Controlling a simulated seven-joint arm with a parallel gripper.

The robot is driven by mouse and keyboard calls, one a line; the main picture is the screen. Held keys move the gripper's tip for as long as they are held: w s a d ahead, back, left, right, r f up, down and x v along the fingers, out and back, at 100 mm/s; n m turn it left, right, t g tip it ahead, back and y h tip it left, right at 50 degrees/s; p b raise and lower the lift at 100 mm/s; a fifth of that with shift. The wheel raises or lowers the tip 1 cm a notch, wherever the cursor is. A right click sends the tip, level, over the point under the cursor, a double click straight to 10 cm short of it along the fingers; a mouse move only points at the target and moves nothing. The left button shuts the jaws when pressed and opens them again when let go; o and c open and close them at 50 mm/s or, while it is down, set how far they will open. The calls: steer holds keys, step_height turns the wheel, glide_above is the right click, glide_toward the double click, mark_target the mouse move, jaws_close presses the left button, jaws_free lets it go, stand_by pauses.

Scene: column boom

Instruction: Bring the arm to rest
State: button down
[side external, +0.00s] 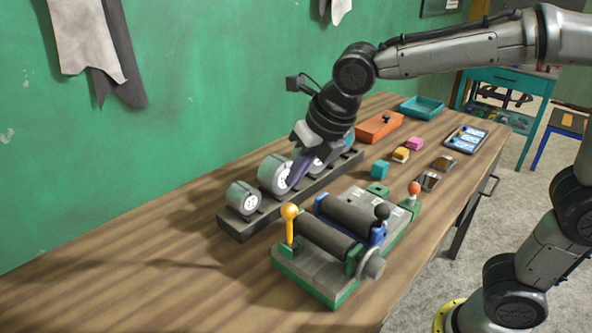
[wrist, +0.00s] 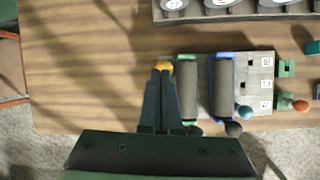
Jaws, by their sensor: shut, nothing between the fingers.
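My gripper (side external: 293,184) hangs over the wooden table, with its fingers pointing down. In the side view it overlaps the row of dial gauges (side external: 243,198) at the wall side. In the wrist view its fingers (wrist: 160,72) lie together, with nothing held between them. Their tips overlap the yellow knob (wrist: 164,65) in the wrist view. In the side view the yellow knob (side external: 290,211) stands on its lever below the fingertips, with a visible gap.
A lever-and-roller block (side external: 310,273) stands on the table (side external: 150,285). Small coloured blocks (side external: 379,169), an orange box (side external: 379,126), a teal tray (side external: 422,108) and a panel (side external: 466,139) lie farther back. The left part of the table is clear. The green wall (side external: 200,80) is close behind.

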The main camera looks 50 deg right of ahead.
steer(key=shift+w+r, duration=0.15)
steer(key=shift+r, duration=0.1)
steer(key=s+d+r+m+t, duration=0.1)
steer(key=s+d+r+m, duration=0.3)
steer(key=s+d+m, duration=0.55)
steer(key=s+f+m, duration=0.4)
steer(key=s+m, duration=0.1)
steer(key=m, duration=0.7)
steer(key=s+f+m, duration=0.3)
steer(key=s+m, duration=0.3)
steer(key=m, duration=0.6)
steer(key=shift+s+d+f+g+h, duration=0.15)
steer(key=shift+d+f+g+h, duration=0.15)
steer(key=shift+d+f, duration=0.05)
steer(key=shift+m, duration=0.25)
